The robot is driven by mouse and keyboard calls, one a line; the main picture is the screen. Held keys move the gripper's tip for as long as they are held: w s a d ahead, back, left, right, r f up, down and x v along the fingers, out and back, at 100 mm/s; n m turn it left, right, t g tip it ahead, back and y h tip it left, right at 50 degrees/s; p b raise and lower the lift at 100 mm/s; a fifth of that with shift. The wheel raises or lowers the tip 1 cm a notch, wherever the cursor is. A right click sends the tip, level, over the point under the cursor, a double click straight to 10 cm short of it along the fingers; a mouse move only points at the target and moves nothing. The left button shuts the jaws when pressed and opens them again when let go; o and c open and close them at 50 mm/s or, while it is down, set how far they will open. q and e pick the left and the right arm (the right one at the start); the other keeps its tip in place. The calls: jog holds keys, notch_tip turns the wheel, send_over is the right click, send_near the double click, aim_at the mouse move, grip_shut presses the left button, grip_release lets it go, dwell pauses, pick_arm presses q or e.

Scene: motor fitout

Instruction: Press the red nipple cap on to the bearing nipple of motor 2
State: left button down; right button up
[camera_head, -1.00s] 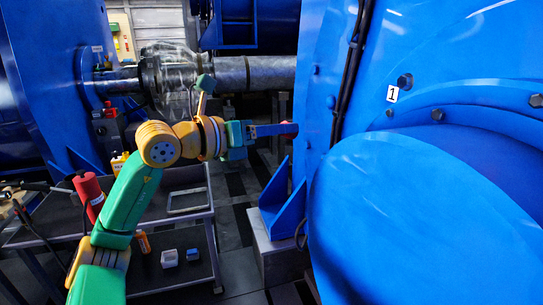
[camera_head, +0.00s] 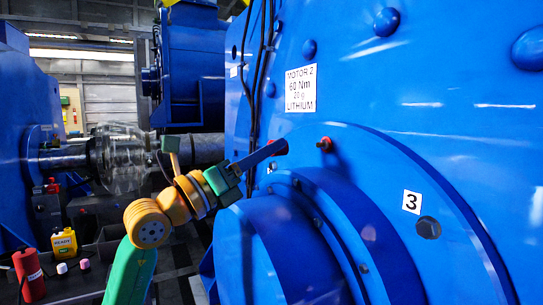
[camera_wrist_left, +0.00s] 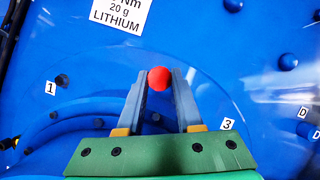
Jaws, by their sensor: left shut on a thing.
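My left gripper (camera_head: 276,148) reaches in from the lower left in front of the blue face of motor 2 (camera_head: 400,110). Its fingers are shut on the red nipple cap (camera_head: 281,146), which shows as a round red ball between the fingertips in the left wrist view (camera_wrist_left: 158,78). A small red-tipped fitting (camera_head: 325,144) stands out from the motor just right of the held cap; it looks like the bearing nipple. There is a gap between them in the head view. I cannot make the fitting out in the wrist view. My right gripper is not in view.
The label "MOTOR 2, 60 Nm, 20 g, LITHIUM" (camera_head: 300,89) is above the fitting. A numbered bolt tag, 3 (camera_head: 411,202), is lower right. The big round blue housing bulges out below. A red cylinder (camera_head: 28,275) and a yellow container (camera_head: 64,243) stand at lower left.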

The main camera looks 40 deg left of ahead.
pick_arm(q)
jog(key=shift+a+f, duration=0.1)
jog(key=shift+w, duration=0.1)
jog(key=w+p, duration=0.1)
jog(key=w+d+p, duration=0.2)
jog(key=shift+w+r, duration=0.3)
jog(key=shift+w, duration=0.1)
jog(key=shift+w+d+f+p, duration=0.1)
jog(key=shift+w+d+p, duration=0.1)
jog(key=shift+w+p, duration=0.3)
jog(key=shift+w+d+f, duration=0.1)
jog(key=shift+w+f, duration=0.05)
jog(key=shift+w+d+p, duration=0.3)
jog(key=shift+w+p, duration=0.2)
jog(key=shift+w, duration=0.2)
jog(key=shift+w+d+p, duration=0.25)
jog(key=shift+w+p, duration=0.25)
jog(key=shift+w, duration=0.2)
dwell(0.6)
